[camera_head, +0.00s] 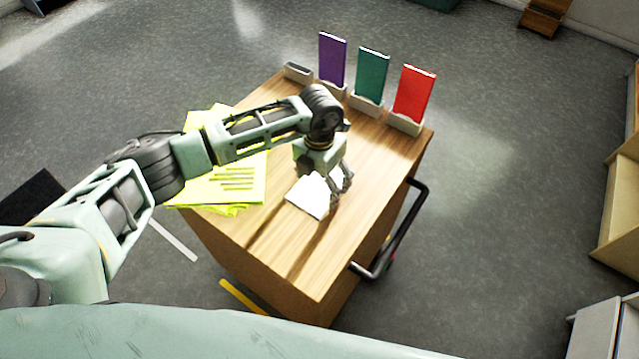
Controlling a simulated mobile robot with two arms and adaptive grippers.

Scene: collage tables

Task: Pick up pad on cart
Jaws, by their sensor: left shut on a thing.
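A wooden-topped cart (320,270) stands in the middle of the view. My left gripper (338,193) reaches over the middle of its top, fingers pointing down, and is shut on a small white pad (308,196). The pad shows to the left of the fingers; its gripped edge is partly hidden by them. I cannot tell whether the pad touches the cart top or is slightly above it. My right gripper is not in view.
Yellow-green sheets (225,188) lie at the left. A dark handle (405,230) juts out right. The cart's front top is clear.

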